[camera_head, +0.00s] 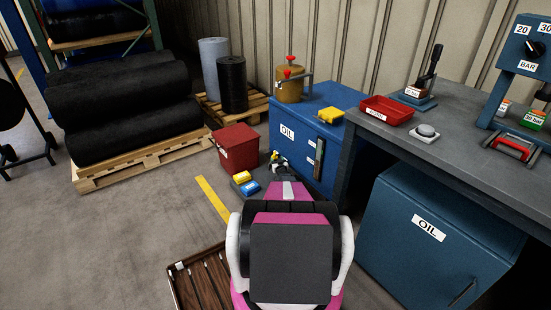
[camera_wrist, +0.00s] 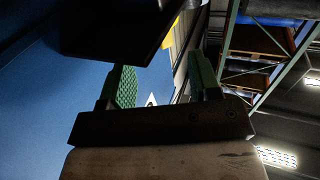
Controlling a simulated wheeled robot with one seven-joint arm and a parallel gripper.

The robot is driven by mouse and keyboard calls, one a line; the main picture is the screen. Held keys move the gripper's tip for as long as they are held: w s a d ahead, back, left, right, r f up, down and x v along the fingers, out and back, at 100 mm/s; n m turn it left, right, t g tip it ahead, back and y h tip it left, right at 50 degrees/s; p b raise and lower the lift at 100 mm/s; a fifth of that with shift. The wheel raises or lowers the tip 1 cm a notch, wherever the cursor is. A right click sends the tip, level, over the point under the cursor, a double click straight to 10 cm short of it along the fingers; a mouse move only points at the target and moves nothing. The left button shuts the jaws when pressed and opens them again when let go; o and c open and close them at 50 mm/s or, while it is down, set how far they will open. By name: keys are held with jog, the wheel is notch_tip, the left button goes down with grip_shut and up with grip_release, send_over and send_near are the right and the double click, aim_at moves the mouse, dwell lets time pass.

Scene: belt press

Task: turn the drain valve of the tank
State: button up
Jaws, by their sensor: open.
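A brass-coloured tank (camera_head: 290,92) stands on top of the blue oil cabinet (camera_head: 288,158). It has a red knob on top and another red handle (camera_head: 287,74) on its near side; which one is the drain valve I cannot tell. My gripper (camera_head: 277,160) is low in front of the cabinet's front face, below the tank and apart from it. In the wrist view my gripper (camera_wrist: 164,85) is open, with green-padded fingers apart and nothing clearly held. A large dark shape (camera_wrist: 110,28) hides part of that view, and the tank is not recognisable there.
A red box (camera_head: 238,150) and small yellow and blue items stand on the floor left of my gripper. A workbench (camera_head: 450,130) carries a red tray (camera_head: 387,110). A yellow object (camera_head: 331,115) lies on the cabinet. Black rolls (camera_head: 130,110) sit on a pallet. Open floor lies left.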

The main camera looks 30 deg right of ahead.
jog(key=v, duration=0.4)
jog(key=shift+s, duration=0.25)
jog(key=s+a+r+g+y, duration=0.1)
jog(key=s+a+r+g, duration=0.15)
jog(key=a+r, duration=0.45)
jog(key=s+a+r+g, duration=0.2)
jog(key=a+r+g, duration=0.1)
jog(key=a, duration=0.8)
jog(key=s+a+r+g+y, duration=0.1)
jog(key=s+a+r+g, duration=0.15)
jog(key=a+r, duration=0.5)
jog(key=s+a+r+n+g+y, duration=0.1)
jog(key=s+a+r+g, duration=0.3)
jog(key=s+a, duration=0.7)
jog(key=s+a+r+n+g+y, duration=0.2)
jog(key=s+a+r+g, duration=0.3)
jog(key=s+a, duration=0.7)
jog(key=a+r, duration=0.2)
jog(key=a, duration=0.1)
jog(key=shift+s+r, duration=0.3)
jog(key=shift+s, duration=0.05)
